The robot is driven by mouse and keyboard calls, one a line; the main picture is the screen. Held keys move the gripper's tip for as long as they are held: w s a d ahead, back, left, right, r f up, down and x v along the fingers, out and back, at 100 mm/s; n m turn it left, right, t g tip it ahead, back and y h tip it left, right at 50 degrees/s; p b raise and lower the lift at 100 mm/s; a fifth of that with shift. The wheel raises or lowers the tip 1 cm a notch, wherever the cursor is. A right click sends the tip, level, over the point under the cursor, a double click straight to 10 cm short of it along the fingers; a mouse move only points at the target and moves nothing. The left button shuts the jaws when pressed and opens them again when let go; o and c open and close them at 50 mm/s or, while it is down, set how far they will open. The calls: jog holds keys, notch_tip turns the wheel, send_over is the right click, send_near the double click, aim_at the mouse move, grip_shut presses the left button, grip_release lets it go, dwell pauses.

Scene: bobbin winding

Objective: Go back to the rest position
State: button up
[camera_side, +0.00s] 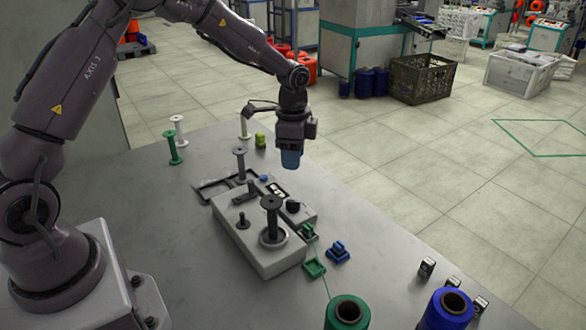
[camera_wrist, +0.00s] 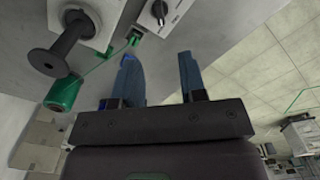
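My gripper (camera_side: 291,160) hangs above the far right part of the table, beyond the winding machine (camera_side: 262,258) and clear of it. In the wrist view its two blue fingers (camera_wrist: 160,78) stand apart with nothing between them. The grey machine carries a dark bobbin (camera_side: 271,218) on its front spindle. The bobbin also shows at the upper left of the wrist view (camera_wrist: 62,48). A green thread runs from the green spool (camera_side: 347,313) past a green block (camera_side: 314,268) toward the machine.
A blue spool (camera_side: 449,309) and small black clips (camera_side: 427,267) are at the table's front right. A blue block (camera_side: 338,252) lies beside the machine. Green (camera_side: 173,147) and white (camera_side: 180,131) bobbins stand at the back left. The air around my gripper is clear.

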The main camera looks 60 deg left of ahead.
jog(key=shift+r, duration=0.15)
jog(key=s+d+r+n+t, duration=0.2)
jog(key=s+d+r+n, duration=0.1)
jog(key=s+r, duration=0.6)
jog(key=s+d+r+n+t, duration=0.3)
jog(key=s+r+n, duration=0.3)
jog(key=s, duration=1.1)
notch_tip(320, 180, up, 4)
jog(key=shift+d+r+t, duration=0.15)
jog(key=shift+d+t, duration=0.15)
jog(key=shift+d, duration=0.2)
